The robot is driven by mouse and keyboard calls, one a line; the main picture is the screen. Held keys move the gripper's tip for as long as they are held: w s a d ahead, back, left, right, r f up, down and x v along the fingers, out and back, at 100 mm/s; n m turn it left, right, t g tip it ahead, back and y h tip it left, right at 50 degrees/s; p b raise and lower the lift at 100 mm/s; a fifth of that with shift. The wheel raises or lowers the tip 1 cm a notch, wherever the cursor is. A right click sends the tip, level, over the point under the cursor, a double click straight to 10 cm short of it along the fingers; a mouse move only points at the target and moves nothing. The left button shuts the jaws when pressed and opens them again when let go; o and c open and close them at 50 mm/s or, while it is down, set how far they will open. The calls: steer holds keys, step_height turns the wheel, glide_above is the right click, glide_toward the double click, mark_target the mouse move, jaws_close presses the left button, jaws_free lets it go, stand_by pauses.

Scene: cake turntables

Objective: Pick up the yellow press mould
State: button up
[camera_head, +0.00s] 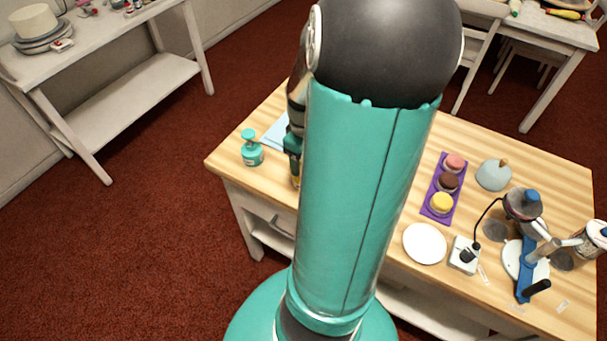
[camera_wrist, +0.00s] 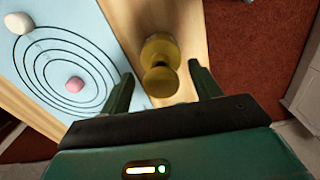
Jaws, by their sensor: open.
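The yellow press mould (camera_wrist: 160,52) stands on the wooden table in the wrist view, with a round top and a narrower neck. It lies between and just beyond the fingertips of my gripper (camera_wrist: 162,82), which is open and empty. In the head view my arm hides most of this area. Only a small yellow bit of the mould (camera_head: 296,181) shows beside my gripper (camera_head: 293,160) at the table's near left part.
A light blue mat (camera_wrist: 62,110) with dark rings, bearing a pink and a white piece, lies left of the mould. A purple tray (camera_head: 430,211) with round cakes, a white plate (camera_head: 424,243) and a blue-handled device stand right.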

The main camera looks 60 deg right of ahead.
steer(key=shift+f, duration=0.9)
steer(key=shift+c, duration=0.4)
jaws_close()
steer(key=shift+r, duration=0.15)
